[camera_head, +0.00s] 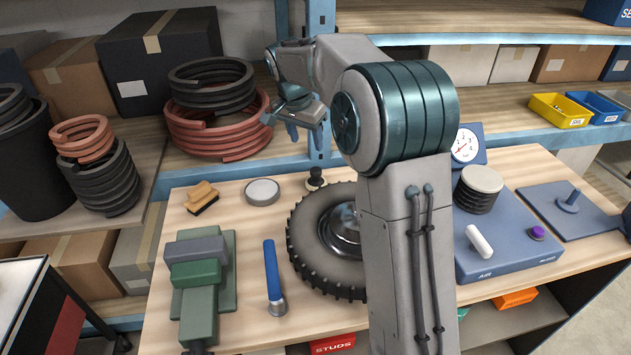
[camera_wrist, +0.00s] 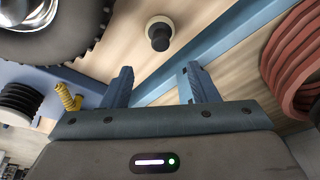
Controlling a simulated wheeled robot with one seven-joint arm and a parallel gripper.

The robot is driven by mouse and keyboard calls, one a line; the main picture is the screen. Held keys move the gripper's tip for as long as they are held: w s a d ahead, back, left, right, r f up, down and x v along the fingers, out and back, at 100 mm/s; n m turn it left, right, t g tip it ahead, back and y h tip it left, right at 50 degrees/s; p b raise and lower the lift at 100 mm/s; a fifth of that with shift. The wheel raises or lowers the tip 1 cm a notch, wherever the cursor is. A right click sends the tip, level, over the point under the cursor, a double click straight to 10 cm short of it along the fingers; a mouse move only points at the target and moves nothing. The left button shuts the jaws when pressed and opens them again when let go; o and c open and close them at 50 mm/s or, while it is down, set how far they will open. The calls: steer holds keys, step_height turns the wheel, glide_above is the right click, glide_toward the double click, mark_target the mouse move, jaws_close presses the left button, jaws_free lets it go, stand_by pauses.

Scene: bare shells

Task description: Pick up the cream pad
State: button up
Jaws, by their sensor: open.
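A small round cream pad with a black knob stands on the wooden bench. In the wrist view the pad (camera_wrist: 151,38) lies beyond my open fingertips, near the top middle. In the head view the same pad (camera_head: 316,186) sits behind the tyre, left of my arm. A second cream round pad (camera_head: 482,178) tops a black bellows on the blue air unit, right of my arm. My gripper (camera_head: 292,130) hangs open and empty above the rear of the bench, by the blue post. It also shows in the wrist view (camera_wrist: 157,72), apart from the pad.
The tyre (camera_head: 308,250) lies close in front of the knobbed pad. A round tin (camera_head: 262,192) and a brush (camera_head: 201,198) stand to its left. Red coils (camera_head: 220,138) and the blue post (camera_head: 319,150) are behind. Bare bench lies around the blue-handled tool (camera_head: 272,270).

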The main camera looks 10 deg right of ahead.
mark_target(315, 170)
steer(key=x, duration=0.6)
steer(key=p+x, duration=0.1)
steer(key=x, duration=0.2)
steer(key=shift+w+r, duration=0.1)
steer(key=shift+w, duration=0.2)
steer(key=shift+d+p+x, duration=0.2)
steer(key=shift+p+x, duration=0.35)
steer(key=shift+x, duration=0.8)
steer(key=shift+d+p+x, duration=0.15)
steer(key=shift+p+x, duration=0.35)
steer(key=shift+x, duration=0.85)
steer(key=c, duration=1)
